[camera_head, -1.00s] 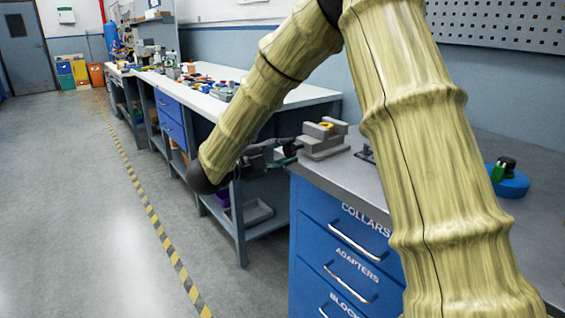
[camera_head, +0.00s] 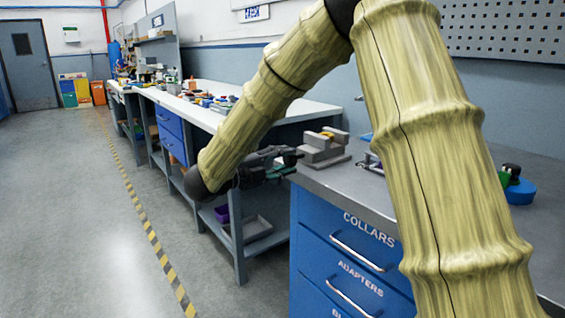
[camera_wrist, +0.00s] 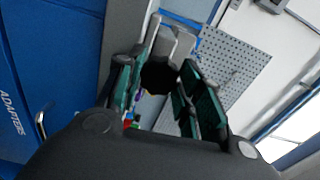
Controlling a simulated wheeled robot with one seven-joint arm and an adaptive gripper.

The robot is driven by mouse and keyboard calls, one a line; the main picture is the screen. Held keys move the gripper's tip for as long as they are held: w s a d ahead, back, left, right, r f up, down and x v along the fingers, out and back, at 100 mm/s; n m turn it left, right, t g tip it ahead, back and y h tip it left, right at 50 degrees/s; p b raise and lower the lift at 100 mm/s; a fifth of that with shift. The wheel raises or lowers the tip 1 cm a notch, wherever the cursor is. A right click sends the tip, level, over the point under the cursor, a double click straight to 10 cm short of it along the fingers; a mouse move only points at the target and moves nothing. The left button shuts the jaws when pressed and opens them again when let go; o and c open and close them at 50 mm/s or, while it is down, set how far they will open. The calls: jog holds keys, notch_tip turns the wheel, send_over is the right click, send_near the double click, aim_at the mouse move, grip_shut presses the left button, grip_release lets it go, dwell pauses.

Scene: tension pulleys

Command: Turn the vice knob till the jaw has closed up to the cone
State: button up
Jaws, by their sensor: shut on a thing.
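My gripper (camera_head: 292,158) reaches in from the left at the vice's knob end. In the wrist view the dark vice knob (camera_wrist: 158,78) sits between my green-padded fingers, and my gripper (camera_wrist: 158,84) is shut on it. The grey vice body (camera_wrist: 173,42) shows beyond the knob.
The blue drawer cabinet (camera_head: 345,245) is below the vice. A blue round object (camera_head: 520,192) with green and black parts lies at the right on top. A long white bench (camera_head: 215,110) with small items runs behind. The floor at left is clear.

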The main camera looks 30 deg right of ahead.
jog(key=o, duration=1)
jog(key=shift+f, duration=0.1)
jog(key=shift+o, duration=0.2)
jog(key=s+a, duration=0.1)
jog(key=a, duration=1.1)
